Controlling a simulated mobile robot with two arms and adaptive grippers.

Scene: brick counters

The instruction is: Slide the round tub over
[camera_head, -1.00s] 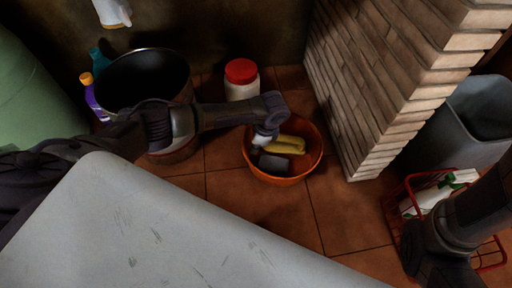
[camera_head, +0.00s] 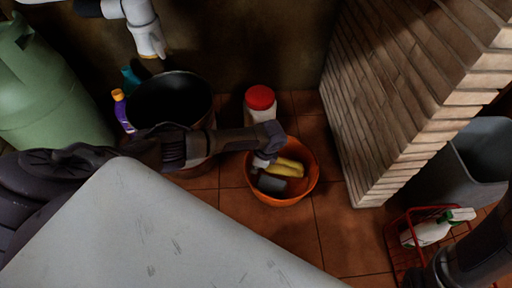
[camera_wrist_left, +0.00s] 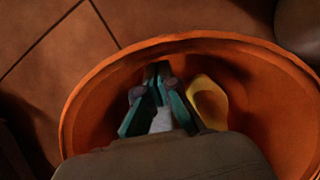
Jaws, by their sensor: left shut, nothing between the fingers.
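The round tub (camera_head: 311,184) is orange and stands on the tiled floor left of the brick pillar. Yellow items (camera_head: 289,167) and a dark grey block (camera_head: 271,185) lie in it. My left gripper (camera_head: 262,161) reaches in over its left side. In the left wrist view, the gripper's teal fingers (camera_wrist_left: 161,72) are together and empty inside the tub (camera_wrist_left: 100,84), with a yellow piece (camera_wrist_left: 208,100) beside them. I cannot tell whether the fingers touch the wall. My right arm shows at the lower right, but its fingers are out of frame.
A dark bucket (camera_head: 172,98) and a red-lidded jar (camera_head: 260,99) stand behind the tub. The brick pillar (camera_head: 390,110) is close on the right. A red wire basket (camera_head: 402,233) and a grey bin (camera_head: 462,160) stand beyond. Bare floor lies in front.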

